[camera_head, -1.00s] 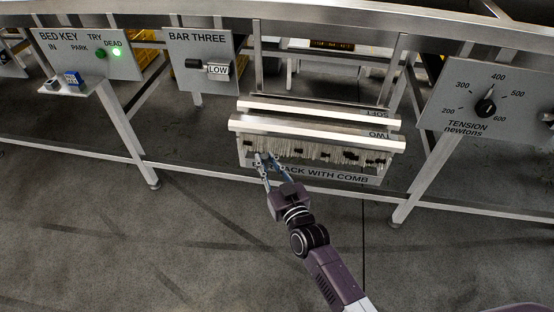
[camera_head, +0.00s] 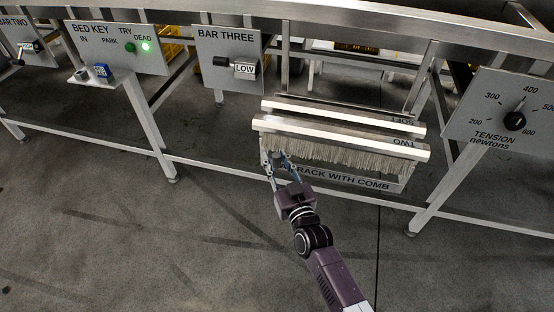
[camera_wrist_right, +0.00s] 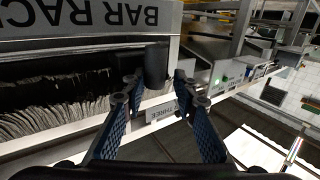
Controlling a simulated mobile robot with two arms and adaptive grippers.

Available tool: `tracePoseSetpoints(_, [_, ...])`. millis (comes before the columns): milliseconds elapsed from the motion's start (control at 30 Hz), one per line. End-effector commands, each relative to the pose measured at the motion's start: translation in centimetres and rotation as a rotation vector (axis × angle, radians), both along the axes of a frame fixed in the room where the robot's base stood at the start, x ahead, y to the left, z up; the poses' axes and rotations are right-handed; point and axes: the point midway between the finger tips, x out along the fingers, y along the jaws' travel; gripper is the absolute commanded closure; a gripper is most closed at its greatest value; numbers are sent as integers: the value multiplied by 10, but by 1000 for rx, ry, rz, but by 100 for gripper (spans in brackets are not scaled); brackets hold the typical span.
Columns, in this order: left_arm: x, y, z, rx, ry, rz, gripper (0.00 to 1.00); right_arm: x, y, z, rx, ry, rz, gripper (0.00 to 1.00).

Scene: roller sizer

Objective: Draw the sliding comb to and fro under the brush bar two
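The brush bar marked TWO (camera_head: 340,138) lies across the front of a rack, with pale bristles (camera_head: 330,152) hanging below it. The bristles show no dark patches in the head view. My right gripper (camera_head: 278,160) is at the left end of the bristles, its fingers on either side of a dark upright handle, which shows as a black cylinder (camera_wrist_right: 157,65) in the right wrist view. The comb's body is hard to make out among the bristles. My left gripper is not in view.
The rack plate (camera_head: 345,180) reads RACK WITH COMB. A bar marked SOFT (camera_head: 345,112) lies behind bar TWO. Panels for BAR THREE (camera_head: 228,58), BED KEY (camera_head: 118,48) with a lit green lamp, and TENSION (camera_head: 505,110) stand around. The floor in front is clear.

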Motion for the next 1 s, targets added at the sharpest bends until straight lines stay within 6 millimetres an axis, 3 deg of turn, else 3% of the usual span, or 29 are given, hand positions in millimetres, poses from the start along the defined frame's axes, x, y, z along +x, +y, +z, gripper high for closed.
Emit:
tracePoseSetpoints(267, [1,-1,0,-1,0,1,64,-18,-6,-2,-1,3,0,74])
tracePoseSetpoints(700, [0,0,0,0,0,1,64,-95,-30,-2,-1,3,1,74])
tracePoseSetpoints(1000, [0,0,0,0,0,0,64,-114,-35,0,0,0,2,74])
